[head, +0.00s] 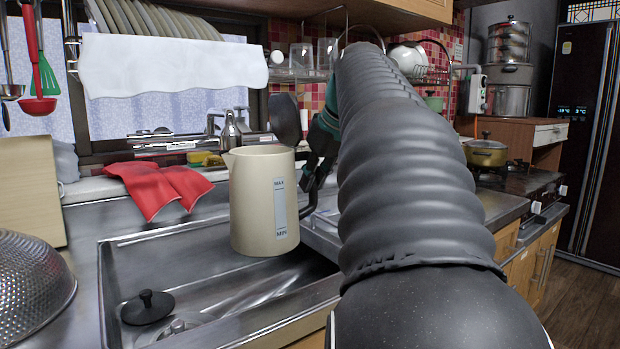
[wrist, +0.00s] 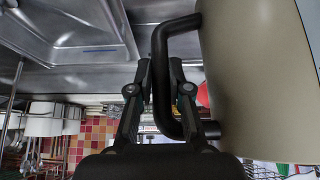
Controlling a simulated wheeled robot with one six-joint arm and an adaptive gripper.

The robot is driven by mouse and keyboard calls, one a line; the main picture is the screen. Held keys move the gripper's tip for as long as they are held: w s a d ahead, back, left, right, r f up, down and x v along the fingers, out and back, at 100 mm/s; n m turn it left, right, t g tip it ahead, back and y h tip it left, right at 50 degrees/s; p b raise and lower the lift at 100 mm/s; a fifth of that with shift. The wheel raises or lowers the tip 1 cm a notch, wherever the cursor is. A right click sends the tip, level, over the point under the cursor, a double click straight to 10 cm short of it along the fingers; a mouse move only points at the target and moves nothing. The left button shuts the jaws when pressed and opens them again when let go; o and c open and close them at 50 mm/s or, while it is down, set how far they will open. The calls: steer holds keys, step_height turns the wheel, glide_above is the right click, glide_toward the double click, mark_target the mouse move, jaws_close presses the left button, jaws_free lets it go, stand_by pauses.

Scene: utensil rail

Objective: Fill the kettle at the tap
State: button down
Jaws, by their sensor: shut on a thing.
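The cream kettle (head: 262,210) hangs upright over the right part of the steel sink (head: 130,262) in the head view. Its front shows a level window marked MAX and MIN, and its spout points left. My gripper (head: 318,170) is at the right side of the kettle, shut on its black handle. In the wrist view my gripper (wrist: 160,85) closes around the handle (wrist: 165,55), with the kettle body (wrist: 255,75) at the right. The tap (head: 230,128) stands behind the kettle at the sink's back edge. No water shows.
A black plug or lid (head: 147,307) lies in the sink. A metal colander (head: 33,287) stands at the left. A pot (head: 485,152) sits on the stove at the right. The left sink basin is mostly clear.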

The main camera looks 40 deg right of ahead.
steer(key=shift+w+f+b, duration=1.95)
steer(key=shift+f+b, duration=3.65)
steer(key=shift+f, duration=2.55)
steer(key=w+f+p, duration=0.2)
steer(key=w+f, duration=0.2)
steer(key=w, duration=0.6)
steer(key=shift+f, duration=0.3)
steer(key=shift+f+b, duration=0.3)
steer(key=shift+f, duration=0.15)
steer(key=c, duration=1)
jaws_free()
steer(key=shift+f, duration=0.1)
steer(key=v, duration=1.2)
